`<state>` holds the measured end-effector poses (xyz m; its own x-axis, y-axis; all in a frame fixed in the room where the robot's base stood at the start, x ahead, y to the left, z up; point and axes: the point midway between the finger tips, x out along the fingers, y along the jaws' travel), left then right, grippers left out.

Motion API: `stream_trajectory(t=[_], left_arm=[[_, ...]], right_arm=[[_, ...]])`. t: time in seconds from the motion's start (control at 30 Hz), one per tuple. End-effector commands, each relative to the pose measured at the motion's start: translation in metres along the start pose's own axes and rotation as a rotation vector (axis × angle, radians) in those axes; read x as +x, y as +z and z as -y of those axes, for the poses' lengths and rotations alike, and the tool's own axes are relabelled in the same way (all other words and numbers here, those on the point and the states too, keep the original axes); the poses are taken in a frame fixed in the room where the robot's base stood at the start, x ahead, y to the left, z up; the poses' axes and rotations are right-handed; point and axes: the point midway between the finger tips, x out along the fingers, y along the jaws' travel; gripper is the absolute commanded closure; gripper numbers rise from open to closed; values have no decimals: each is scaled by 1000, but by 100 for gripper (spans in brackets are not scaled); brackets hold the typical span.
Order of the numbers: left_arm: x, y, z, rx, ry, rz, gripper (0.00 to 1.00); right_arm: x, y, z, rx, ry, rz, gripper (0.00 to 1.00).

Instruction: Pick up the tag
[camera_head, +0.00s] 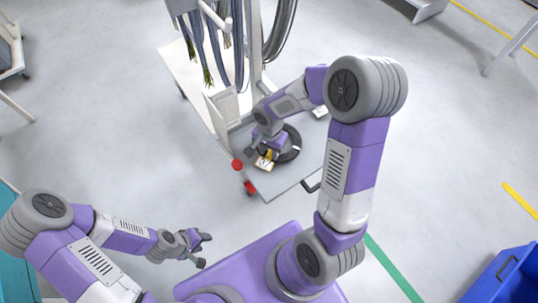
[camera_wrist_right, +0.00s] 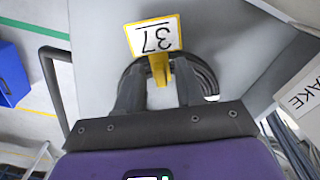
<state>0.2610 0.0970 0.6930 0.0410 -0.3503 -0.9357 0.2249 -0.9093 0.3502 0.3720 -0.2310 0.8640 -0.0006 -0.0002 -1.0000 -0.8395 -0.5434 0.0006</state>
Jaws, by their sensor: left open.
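The tag (camera_wrist_right: 153,38) is a white plate with a yellow border and the number 37, upside down in the right wrist view. A yellow stem runs from it toward my right gripper (camera_wrist_right: 158,75). In the head view the tag (camera_head: 264,163) shows over the grey cart top, beside a black cable reel (camera_head: 291,143). My right gripper (camera_head: 262,149) is at the tag, its fingers apart on either side of the stem; gaps seem to show beside it. The reel (camera_wrist_right: 205,77) shows behind the fingers. My left gripper (camera_head: 205,251) is open and empty, over the floor.
The cart (camera_head: 283,187) has a raised side panel and a dark handle (camera_head: 312,186). Cables (camera_head: 207,60) hang from a rack behind it. A lettered white sign (camera_wrist_right: 303,95) stands at right in the wrist view. A blue bin (camera_head: 508,278) is at lower right.

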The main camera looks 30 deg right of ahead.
Motion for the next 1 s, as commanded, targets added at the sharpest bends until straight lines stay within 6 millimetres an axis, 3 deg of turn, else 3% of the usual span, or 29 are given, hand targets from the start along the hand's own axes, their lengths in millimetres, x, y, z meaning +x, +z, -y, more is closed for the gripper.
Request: stream_trajectory(t=[0.03, 0.23, 0.63, 1.0], left_arm=[[0, 0, 0, 0, 0, 0, 57], [0, 0, 0, 0, 0, 0, 57], [-2, 0, -1, 0, 0, 0, 57], [-20, 1, -8, 0, 0, 0, 57]], right_arm=[[0, 0, 0, 0, 0, 0, 71], [0, 0, 0, 0, 0, 0, 100], [-9, 0, 1, 1, -3, -2, 100], [-80, 0, 1, 0, -5, -3, 100]])
